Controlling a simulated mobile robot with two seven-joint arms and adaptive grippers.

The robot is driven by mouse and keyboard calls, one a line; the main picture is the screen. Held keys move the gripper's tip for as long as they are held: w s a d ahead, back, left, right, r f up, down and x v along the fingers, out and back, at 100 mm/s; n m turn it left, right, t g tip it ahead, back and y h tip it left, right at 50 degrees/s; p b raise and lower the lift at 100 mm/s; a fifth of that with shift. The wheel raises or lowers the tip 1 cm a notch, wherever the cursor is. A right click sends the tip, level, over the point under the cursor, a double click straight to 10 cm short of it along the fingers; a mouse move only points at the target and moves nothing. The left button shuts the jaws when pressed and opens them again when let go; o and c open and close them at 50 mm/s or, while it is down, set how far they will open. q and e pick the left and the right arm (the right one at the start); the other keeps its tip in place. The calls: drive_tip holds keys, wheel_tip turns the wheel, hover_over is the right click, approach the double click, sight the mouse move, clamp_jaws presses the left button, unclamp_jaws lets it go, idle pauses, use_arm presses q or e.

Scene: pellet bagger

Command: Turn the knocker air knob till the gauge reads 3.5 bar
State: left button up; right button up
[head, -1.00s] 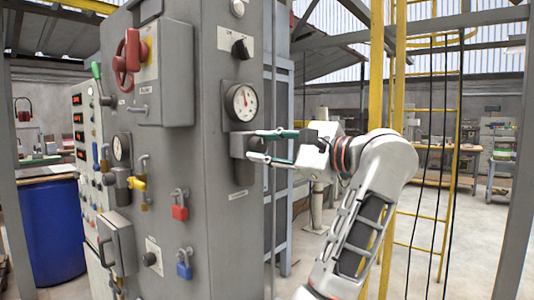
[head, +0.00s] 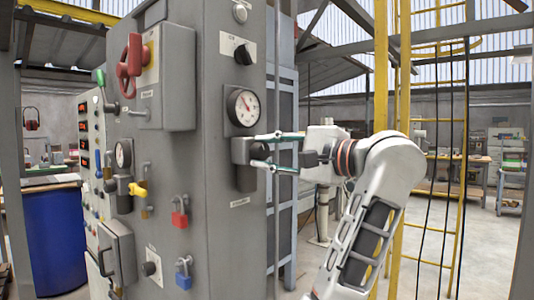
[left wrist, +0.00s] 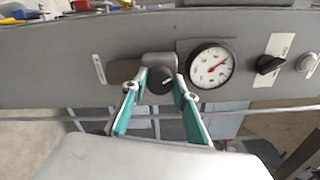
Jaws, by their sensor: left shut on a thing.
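The knocker air knob (left wrist: 160,80) is a round black knob with a pale mark, on a grey regulator body (head: 243,178) low on the cabinet face. My left gripper (head: 264,150) is shut on the knob, one teal-lined finger on each side; this also shows in the left wrist view (left wrist: 160,84). The round white pressure gauge (head: 243,106) sits just above the regulator, and right of the knob in the left wrist view (left wrist: 210,66). Its red needle points to the upper right there; the numbers are too small to read surely. My right gripper is not in view.
A black selector switch (head: 243,54) is above the gauge. Red (head: 180,218) and blue (head: 184,272) padlocks hang on the cabinet's left part. A yellow post (head: 381,70) stands behind my arm, and a blue drum (head: 55,235) is at left.

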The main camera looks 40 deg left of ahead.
use_arm(q)
drive_tip(key=o, duration=1.1)
drive_tip(key=shift+a, duration=0.1)
drive_tip(key=d, duration=0.7)
drive_tip(key=shift+s+d, duration=0.3)
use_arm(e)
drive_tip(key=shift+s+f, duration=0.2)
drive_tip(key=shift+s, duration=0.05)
